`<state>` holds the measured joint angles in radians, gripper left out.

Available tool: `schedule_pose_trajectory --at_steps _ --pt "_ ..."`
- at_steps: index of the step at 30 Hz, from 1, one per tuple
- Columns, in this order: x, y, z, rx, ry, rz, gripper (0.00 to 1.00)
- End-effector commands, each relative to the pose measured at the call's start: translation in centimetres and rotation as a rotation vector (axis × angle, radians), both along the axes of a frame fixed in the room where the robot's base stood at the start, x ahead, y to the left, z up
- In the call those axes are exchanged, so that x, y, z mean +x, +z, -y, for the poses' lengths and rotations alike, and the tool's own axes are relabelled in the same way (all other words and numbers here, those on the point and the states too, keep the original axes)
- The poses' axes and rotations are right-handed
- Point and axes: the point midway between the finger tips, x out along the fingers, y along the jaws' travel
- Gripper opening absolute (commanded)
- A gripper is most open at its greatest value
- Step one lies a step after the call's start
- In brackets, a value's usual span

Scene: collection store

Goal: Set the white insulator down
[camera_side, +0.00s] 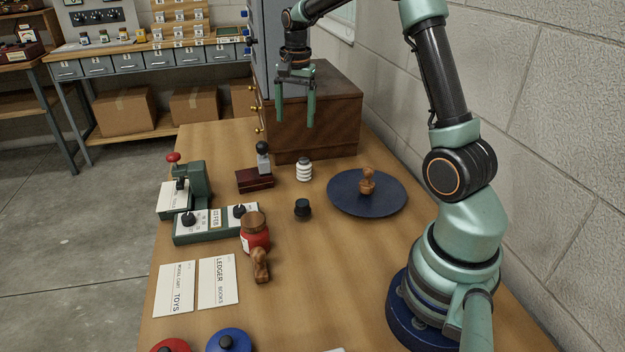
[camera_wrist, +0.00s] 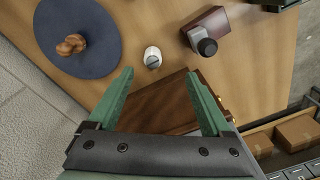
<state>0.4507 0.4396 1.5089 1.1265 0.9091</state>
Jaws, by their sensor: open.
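The white insulator (camera_side: 304,169) is a small ribbed white piece standing upright on the wooden table (camera_side: 330,270), between a dark red block and a round blue mat. In the wrist view the insulator (camera_wrist: 152,57) shows from above, beyond my fingertips. My gripper (camera_side: 296,108) is open and empty. It hangs high in front of the brown wooden box, above and behind the insulator, and does not touch it. In the wrist view the two green fingers of my gripper (camera_wrist: 160,88) are spread apart with nothing between them but the box below.
The blue mat (camera_side: 345,203) holds a brown wooden knob piece (camera_side: 368,181). A dark red block with a grey post (camera_side: 255,180) stands left of the insulator, and a black knob (camera_side: 302,208) in front. The brown box (camera_side: 335,125) stands behind. Green devices (camera_side: 205,222) are at left.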

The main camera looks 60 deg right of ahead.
Motion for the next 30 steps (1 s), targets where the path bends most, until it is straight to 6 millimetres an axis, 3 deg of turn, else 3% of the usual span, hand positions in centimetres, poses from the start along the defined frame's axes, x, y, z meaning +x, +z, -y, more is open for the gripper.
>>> schedule_pose_trajectory --at_steps 3,12,21,30 --pt "-1.0 3.2 -4.0 -0.038 0.195 0.055 0.83" --pt "-5.9 7.4 -12.5 -0.147 0.678 0.179 0.83" --pt "-11.8 7.7 -18.7 -0.279 1.124 0.296 0.83" --pt "-14.2 6.6 -20.7 -0.348 1.319 0.343 0.83"
